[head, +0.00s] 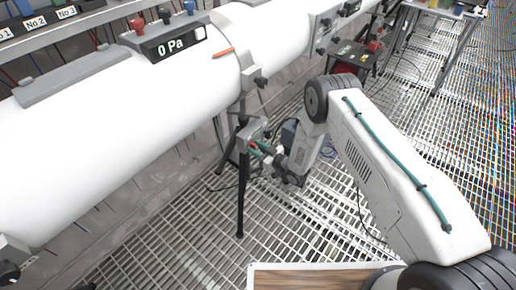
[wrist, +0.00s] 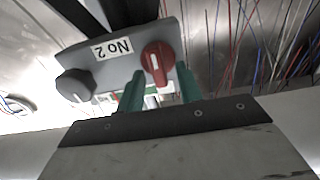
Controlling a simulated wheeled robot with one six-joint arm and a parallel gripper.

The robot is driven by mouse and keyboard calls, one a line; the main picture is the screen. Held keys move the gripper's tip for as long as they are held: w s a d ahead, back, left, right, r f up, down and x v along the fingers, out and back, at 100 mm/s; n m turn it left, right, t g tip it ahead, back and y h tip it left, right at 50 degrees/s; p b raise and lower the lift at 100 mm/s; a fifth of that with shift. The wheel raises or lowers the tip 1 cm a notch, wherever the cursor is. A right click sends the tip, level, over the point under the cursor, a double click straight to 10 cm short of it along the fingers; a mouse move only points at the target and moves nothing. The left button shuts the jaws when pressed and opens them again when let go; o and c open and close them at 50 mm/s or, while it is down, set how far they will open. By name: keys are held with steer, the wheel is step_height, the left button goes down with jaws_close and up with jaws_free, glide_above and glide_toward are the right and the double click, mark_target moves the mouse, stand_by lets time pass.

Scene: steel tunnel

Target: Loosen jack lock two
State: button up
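A grey panel labelled "No 2" (wrist: 128,62) shows upside down in the wrist view. It carries a red knob (wrist: 157,60) with a white mark and a black knob (wrist: 74,85). My gripper (wrist: 160,86) has two green fingers spread apart, open and empty, with the tips near the lower edge of the red knob. I cannot tell whether they reach around it. In the head view the panel (head: 251,128) sits on a black stand under the white pipe, and my gripper (head: 262,148) is close in front of it, partly hidden by my wrist.
The white pipe (head: 110,115) runs across the left, with a "0 Pa" display (head: 181,41) on top. The black stand leg (head: 240,200) stands on the grating floor (head: 180,240). A wooden-topped surface (head: 310,279) lies at the bottom. Loose coloured wires (wrist: 270,50) hang behind the panel.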

jaws_close()
steer(key=shift+s, duration=0.1)
